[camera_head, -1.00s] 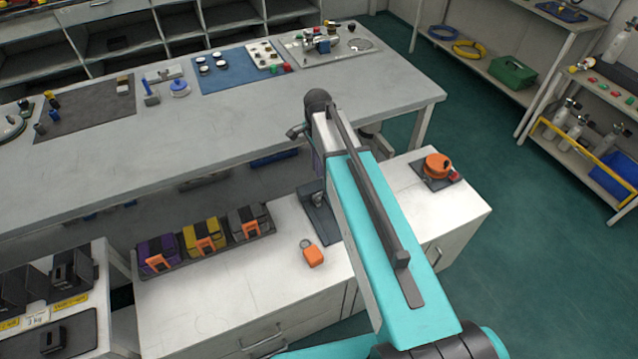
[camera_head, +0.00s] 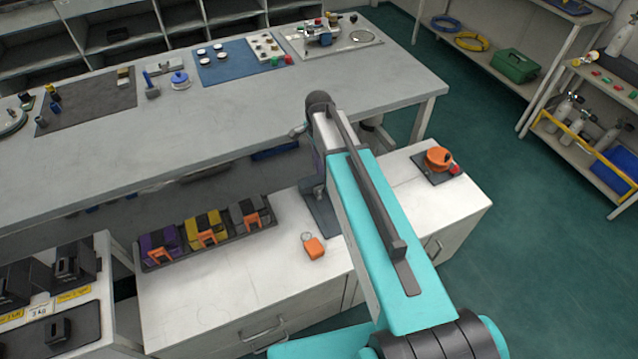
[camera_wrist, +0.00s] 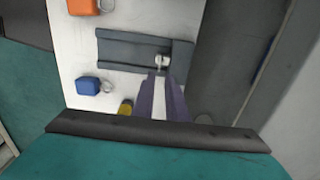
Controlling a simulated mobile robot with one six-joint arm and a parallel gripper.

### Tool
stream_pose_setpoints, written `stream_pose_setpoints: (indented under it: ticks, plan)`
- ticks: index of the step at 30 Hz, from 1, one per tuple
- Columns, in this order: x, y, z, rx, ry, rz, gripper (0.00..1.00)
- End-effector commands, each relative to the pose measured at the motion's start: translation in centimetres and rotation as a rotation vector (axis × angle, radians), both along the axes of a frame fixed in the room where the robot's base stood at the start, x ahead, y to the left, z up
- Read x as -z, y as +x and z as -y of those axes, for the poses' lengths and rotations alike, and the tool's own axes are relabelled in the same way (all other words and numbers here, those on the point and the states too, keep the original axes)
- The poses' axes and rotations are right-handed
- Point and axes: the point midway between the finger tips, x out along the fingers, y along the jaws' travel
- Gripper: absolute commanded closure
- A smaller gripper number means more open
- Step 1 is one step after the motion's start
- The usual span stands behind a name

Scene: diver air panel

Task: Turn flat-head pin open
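A dark grey tray (camera_wrist: 120,50) lies on the white cabinet top, and part of it shows beside my arm in the head view (camera_head: 322,218). A small pale metal fitting (camera_wrist: 162,61), perhaps the flat-head pin, stands on the tray; it is too small to tell how it is turned. My gripper (camera_wrist: 159,78) has two purple fingers, apart, with white counter showing between them. The fingertips are close to the fitting in the picture; I cannot tell whether they touch it. In the head view my arm hides most of the gripper.
A blue tag (camera_wrist: 88,86) and a yellow item (camera_wrist: 125,107) lie near my gripper. A grey workbench (camera_head: 230,125) stands behind. An orange round device (camera_head: 438,158) sits at the right.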

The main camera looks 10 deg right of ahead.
Motion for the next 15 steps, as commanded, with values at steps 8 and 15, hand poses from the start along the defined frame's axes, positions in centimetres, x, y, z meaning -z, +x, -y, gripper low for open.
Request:
stream_pose_setpoints:
  ticks: [8, 15]
  plan:
    - [2.9, 0.0, 0.0, 0.001, 0.000, -0.001, 0.88]
    - [5.3, 0.0, 0.1, 0.001, 0.000, -0.001, 0.88]
